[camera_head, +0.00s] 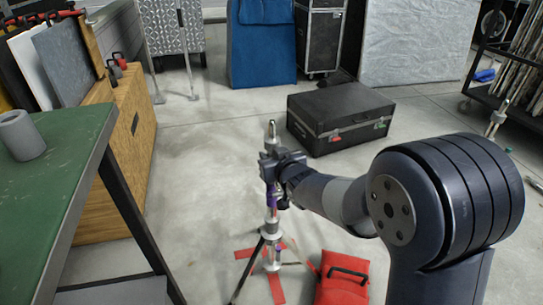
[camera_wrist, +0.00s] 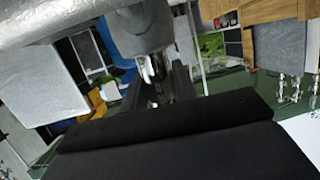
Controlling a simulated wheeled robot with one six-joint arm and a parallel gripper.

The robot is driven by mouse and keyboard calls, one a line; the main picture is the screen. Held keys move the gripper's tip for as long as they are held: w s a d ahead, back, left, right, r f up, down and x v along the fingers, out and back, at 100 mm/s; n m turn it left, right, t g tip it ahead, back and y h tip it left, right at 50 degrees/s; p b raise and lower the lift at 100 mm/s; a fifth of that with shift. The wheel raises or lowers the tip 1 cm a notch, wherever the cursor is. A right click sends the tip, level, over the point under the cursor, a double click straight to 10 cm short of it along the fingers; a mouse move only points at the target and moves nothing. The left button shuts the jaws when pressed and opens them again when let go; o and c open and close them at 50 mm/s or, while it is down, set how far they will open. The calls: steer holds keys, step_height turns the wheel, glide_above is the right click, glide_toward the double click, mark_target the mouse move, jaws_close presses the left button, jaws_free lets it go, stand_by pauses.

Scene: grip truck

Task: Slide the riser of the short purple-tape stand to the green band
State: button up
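The short stand has purple tape (camera_head: 271,199) on its column and stands upright on a red tape cross (camera_head: 275,288). Its riser (camera_head: 272,131) shows as a metal tip above my gripper. My gripper (camera_head: 272,168) is at the riser, above the purple tape, reaching in from the right. In the wrist view, its dark fingers (camera_wrist: 162,88) flank a shiny metal part below a grey cylinder (camera_wrist: 140,30). Whether they press on it is not clear. My gripper hides part of the riser, and I cannot make out a green band.
A red sandbag (camera_head: 342,280) lies right of the stand's foot. A green-topped table (camera_head: 60,180) with a grey cup (camera_head: 21,136) is at left. A black case (camera_head: 340,115) lies behind. The floor between table and stand is clear.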

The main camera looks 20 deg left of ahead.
mark_target(273, 139)
jaws_close()
steer(key=shift+r, duration=0.1)
steer(key=shift+w+r+p, duration=0.1)
steer(key=shift+r+p, duration=2.3)
steer(key=shift+r, duration=0.75)
steer(key=o, duration=0.8)
jaws_free()
steer(key=shift+f, duration=0.2)
